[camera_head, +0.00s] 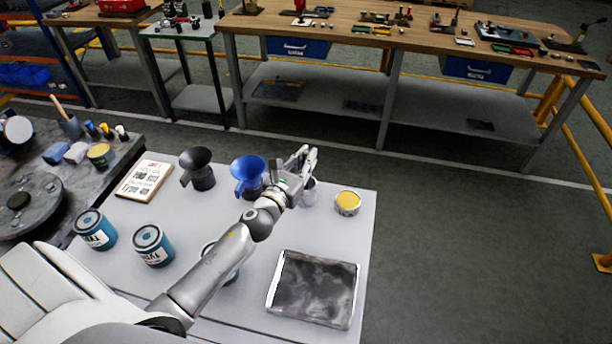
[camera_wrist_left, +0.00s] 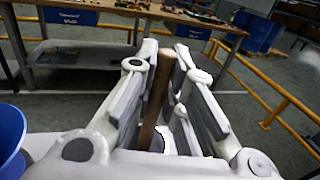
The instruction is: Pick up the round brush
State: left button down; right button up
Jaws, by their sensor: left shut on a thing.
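My left gripper (camera_head: 303,160) is over the far right part of the light grey table. In the left wrist view its fingers (camera_wrist_left: 165,80) are closed around an upright brown wooden handle, which I take to be the round brush (camera_wrist_left: 153,105). The brush's bristle end is hidden behind the gripper. In the head view the brush cannot be made out behind the fingers. A small pale jar (camera_head: 308,193) stands just below and beside the gripper, partly covered by it; I cannot tell whether the brush is still in it. My right gripper is not in view.
A blue funnel (camera_head: 247,172) and a black funnel (camera_head: 198,168) stand left of the gripper. A yellow-topped tin (camera_head: 348,202) stands to its right. Blue paint cans (camera_head: 152,245) and a dark-surfaced tray (camera_head: 315,289) are nearer. A workbench (camera_head: 350,35) stands beyond an open floor.

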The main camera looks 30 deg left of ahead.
pick_arm(q)
jog(key=shift+r, duration=0.1)
notch_tip(320, 180, up, 9)
jog(key=p, duration=0.2)
jog(key=shift+f+p, duration=0.2)
jog(key=shift+p, duration=0.1)
jog(key=shift+d+r, duration=0.1)
jog(key=shift+r, duration=0.35)
jog(key=w+d+n+t+b, duration=0.1)
jog(key=w+d+n+b, duration=0.1)
jog(key=d+n, duration=0.35)
notch_tip(320, 180, down, 6)
jog(key=d+m+b, duration=0.1)
jog(key=b, duration=0.4)
jog(key=shift+b, duration=0.4)
jog(key=shift+s+f+m+b, duration=0.15)
jog(key=shift+f+m+b, duration=0.1)
jog(key=shift+f+b, duration=0.3)
dwell(0.4)
jog(key=shift+f, duration=0.15)
dwell(0.9)
